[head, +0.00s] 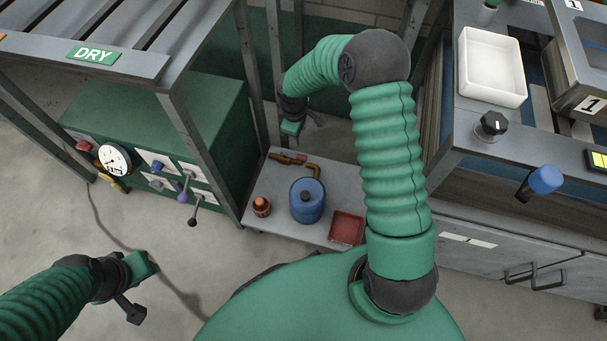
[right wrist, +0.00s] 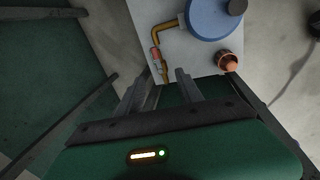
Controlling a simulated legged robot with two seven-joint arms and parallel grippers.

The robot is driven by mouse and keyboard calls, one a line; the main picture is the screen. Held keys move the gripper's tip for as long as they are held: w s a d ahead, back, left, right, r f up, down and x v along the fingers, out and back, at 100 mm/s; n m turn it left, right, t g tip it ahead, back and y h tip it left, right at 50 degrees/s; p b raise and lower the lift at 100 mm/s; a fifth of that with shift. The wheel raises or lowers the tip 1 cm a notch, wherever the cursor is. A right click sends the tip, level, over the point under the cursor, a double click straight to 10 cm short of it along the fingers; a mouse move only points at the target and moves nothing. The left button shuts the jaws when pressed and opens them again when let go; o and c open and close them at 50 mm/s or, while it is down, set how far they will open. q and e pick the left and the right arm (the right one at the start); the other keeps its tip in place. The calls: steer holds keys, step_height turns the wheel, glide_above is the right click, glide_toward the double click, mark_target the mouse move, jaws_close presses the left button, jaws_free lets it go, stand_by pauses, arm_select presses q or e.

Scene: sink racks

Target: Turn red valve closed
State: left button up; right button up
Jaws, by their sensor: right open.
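The red valve (right wrist: 155,55) is a small red piece on a brass pipe (right wrist: 166,30) beside a blue canister (right wrist: 212,15) in the right wrist view. In the head view, the pipe (head: 313,169) runs to the canister (head: 306,201) on a low grey shelf (head: 278,222); a small red part (head: 301,157) shows at its far end. My right gripper (right wrist: 160,78) is open and empty, with the valve just beyond and between its fingertips. In the head view, it (head: 305,123) is behind the shelf items.
A copper-coloured cup (head: 261,206) and a red tray (head: 347,229) stand near the canister. A green panel with a gauge (head: 114,158) and levers is on the left under the DRY rack (head: 90,57). A counter with a white bin (head: 491,66) is on the right.

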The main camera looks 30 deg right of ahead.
steer(key=shift+n, duration=0.3)
steer(key=w+d+f+b, duration=0.1)
steer(key=f+b, duration=0.3)
steer(key=f, duration=0.4)
steer(key=w+d+f+b, duration=0.1)
steer(key=f+b, duration=0.3)
steer(key=f, duration=0.4)
steer(key=w+d+f+b, duration=0.2)
steer(key=d+f+b, duration=0.1)
steer(key=f, duration=0.5)
steer(key=shift+d+f+b, duration=0.25)
steer(key=shift+f+b, duration=0.15)
steer(key=shift+b, duration=0.35)
arm_select(q)
steer(key=s+x, duration=0.3)
steer(key=x, duration=1.2)
steer(key=shift+s+f, duration=0.35)
steer(key=shift+f, duration=0.05)
arm_select(e)
jaws_close()
